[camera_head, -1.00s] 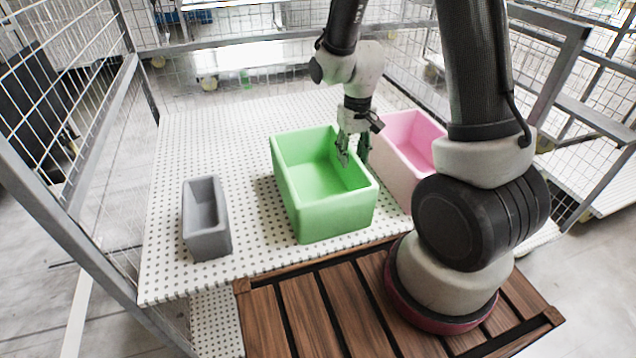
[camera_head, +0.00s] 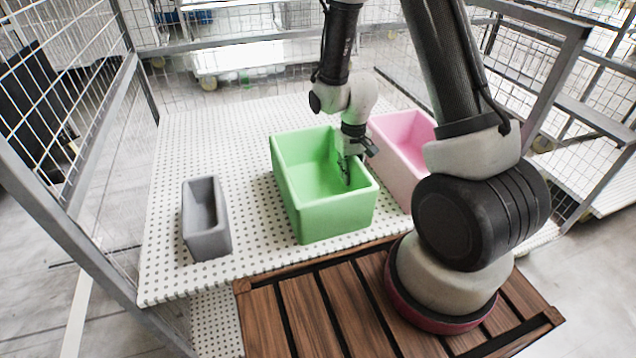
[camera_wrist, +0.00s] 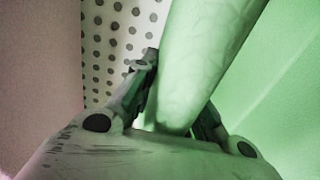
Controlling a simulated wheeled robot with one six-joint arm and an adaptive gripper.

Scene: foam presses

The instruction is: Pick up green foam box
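The green foam box (camera_head: 335,220) is an open-topped box standing on the white perforated table, between a grey box and a pink box. My gripper (camera_head: 351,168) points down at its right wall. One finger shows inside the box in the head view; the other is hidden behind the wall. In the wrist view, my gripper (camera_wrist: 175,95) has its fingers on either side of the green wall (camera_wrist: 195,60), drawn in close against it. The box sits flat on the table.
The pink box (camera_head: 393,150) stands close beside the green one on the right, partly hidden by my arm. The grey box (camera_head: 207,243) stands apart on the left. The white perforated table (camera_head: 170,275) has free room at left and back. Wire mesh fencing (camera_head: 70,100) encloses it.

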